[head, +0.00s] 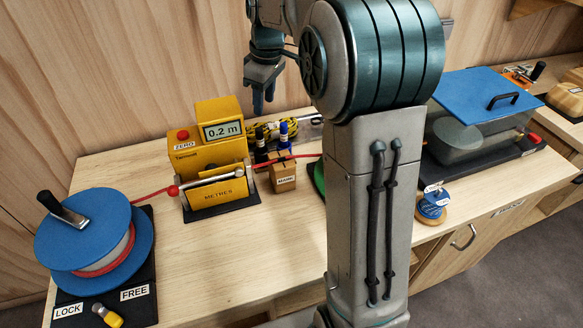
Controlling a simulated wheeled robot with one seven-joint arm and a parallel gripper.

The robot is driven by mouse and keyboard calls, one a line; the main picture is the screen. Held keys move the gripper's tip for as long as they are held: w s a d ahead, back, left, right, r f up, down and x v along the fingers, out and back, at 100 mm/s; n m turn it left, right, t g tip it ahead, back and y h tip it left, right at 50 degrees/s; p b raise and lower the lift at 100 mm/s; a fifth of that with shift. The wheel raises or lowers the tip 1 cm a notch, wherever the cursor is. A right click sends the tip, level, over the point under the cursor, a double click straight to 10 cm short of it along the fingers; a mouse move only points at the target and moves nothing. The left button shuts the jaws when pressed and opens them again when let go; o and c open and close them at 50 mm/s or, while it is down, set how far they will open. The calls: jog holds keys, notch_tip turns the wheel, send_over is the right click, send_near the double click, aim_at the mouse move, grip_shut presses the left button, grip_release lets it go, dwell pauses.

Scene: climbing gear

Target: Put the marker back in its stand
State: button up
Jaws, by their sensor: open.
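A small wooden block stand (283,180) with a white label stands on the bench, right of the yellow metre counter. My gripper (264,108) hangs above and behind the stand, pointing down, fingers open and apart from the markers. Nothing shows between the fingers.
The yellow counter (222,150) reads 0.2 m. A red cord (155,193) runs from the blue reel (95,230) through it. A yellow-black coil (290,128) lies behind. My arm hides the bench middle. A blue-lidded case (486,95) stands right.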

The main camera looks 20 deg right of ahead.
jog(key=s+f+m, duration=0.1)
jog(key=s+m, duration=0.2)
jog(key=s, duration=0.6)
jog(key=s+f+m+t, duration=0.1)
jog(key=s+f+m, duration=0.1)
jog(key=s, duration=0.7)
jog(key=s+f+m+t, duration=0.1)
jog(key=s+m, duration=0.3)
jog(key=s, duration=0.5)
jog(key=shift+a+f+m+h, duration=0.3)
jog(key=shift+a+f+h, duration=0.1)
jog(key=shift+f, duration=0.25)
